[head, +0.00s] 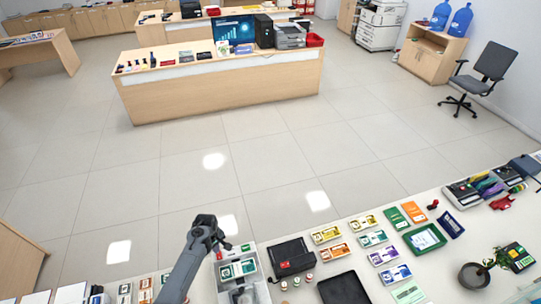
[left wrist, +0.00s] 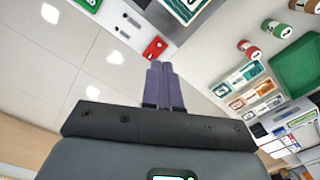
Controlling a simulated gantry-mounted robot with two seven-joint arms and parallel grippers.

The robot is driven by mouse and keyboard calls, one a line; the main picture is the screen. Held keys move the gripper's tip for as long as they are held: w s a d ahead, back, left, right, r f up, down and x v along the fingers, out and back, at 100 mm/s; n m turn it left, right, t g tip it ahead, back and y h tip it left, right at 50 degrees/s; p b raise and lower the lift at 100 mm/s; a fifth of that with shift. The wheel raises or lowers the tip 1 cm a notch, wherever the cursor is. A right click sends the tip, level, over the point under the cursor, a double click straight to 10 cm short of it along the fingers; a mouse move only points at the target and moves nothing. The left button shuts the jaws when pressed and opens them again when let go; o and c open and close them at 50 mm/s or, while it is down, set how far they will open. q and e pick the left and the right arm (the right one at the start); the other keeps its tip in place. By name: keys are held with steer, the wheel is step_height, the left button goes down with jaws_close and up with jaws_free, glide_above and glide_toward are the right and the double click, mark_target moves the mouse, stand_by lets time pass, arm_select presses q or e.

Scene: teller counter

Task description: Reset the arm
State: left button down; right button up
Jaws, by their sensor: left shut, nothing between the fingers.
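In the left wrist view the two fingers of my left gripper (left wrist: 163,68) lie together, shut and empty. A small red item (left wrist: 155,48) shows just past the fingertips, seemingly apart from them. My right gripper is in neither view.
Open tiled floor (head: 270,160) lies beyond. In the left wrist view, stamps and another green tray (left wrist: 296,65) are at right.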

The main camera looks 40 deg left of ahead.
arm_select(q)
steer(key=s+d+f+m+g+y, duration=0.1)
steer(key=s+f, duration=0.1)
steer(key=s, duration=0.5)
steer(key=s+d+f+m+g, duration=0.1)
steer(key=s+f, duration=0.1)
steer(key=s, duration=0.5)
steer(key=d+r+m+t, duration=0.2)
steer(key=d+r+m, duration=0.6)
steer(key=d+r, duration=0.4)
steer(key=d+r+m+t+h, duration=0.1)
steer(key=d+r+m+t, duration=0.2)
steer(key=d+r+m, duration=0.5)
steer(key=d+r, duration=0.4)
steer(key=r, duration=0.4)
steer(key=shift+w+d+r+t, duration=0.15)
steer(key=shift+w+r+t, duration=0.15)
steer(key=shift+w+r, duration=0.05)
